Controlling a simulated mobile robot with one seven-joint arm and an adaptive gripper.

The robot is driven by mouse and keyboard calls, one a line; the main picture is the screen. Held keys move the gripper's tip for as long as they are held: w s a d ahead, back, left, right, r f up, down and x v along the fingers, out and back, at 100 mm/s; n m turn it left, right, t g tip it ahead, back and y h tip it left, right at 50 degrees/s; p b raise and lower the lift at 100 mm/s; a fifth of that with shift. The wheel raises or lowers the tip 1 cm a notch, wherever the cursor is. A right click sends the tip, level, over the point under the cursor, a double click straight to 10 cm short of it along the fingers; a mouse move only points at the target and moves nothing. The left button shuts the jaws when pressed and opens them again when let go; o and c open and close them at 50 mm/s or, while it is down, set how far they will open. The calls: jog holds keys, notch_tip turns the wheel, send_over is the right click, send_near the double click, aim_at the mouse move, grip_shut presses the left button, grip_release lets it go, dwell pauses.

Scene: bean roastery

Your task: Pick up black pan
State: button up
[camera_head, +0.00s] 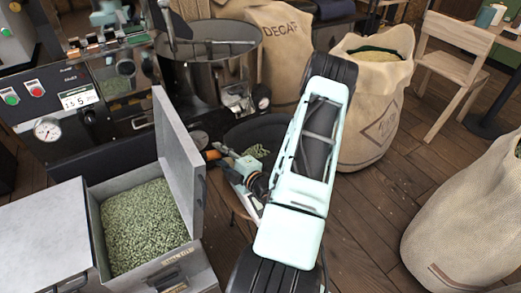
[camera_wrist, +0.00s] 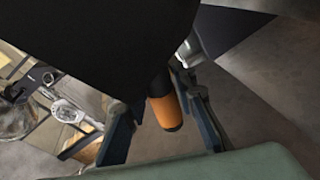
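The black pan (camera_head: 262,130) is partly hidden behind my arm in the head view, with some green beans in it. Its orange handle (camera_head: 212,155) points left, toward the metal bin. My gripper (camera_head: 228,163) is at the handle. In the wrist view the dark pan (camera_wrist: 150,40) fills the top, and the handle, with its orange end (camera_wrist: 166,112), reaches between the two fingers of my gripper (camera_wrist: 163,128). Gaps show on both sides of the handle, so the fingers look open around it. Whether either finger touches the handle is hidden.
An open metal bin (camera_head: 197,200) of green beans (camera_head: 145,222) stands close left, its lid upright near my gripper. The roaster (camera_head: 105,85) is behind it. Burlap sacks (camera_head: 375,110) and a wooden chair (camera_head: 455,65) stand right. Wooden floor (camera_head: 365,215) is clear between.

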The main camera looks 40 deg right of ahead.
grip_shut()
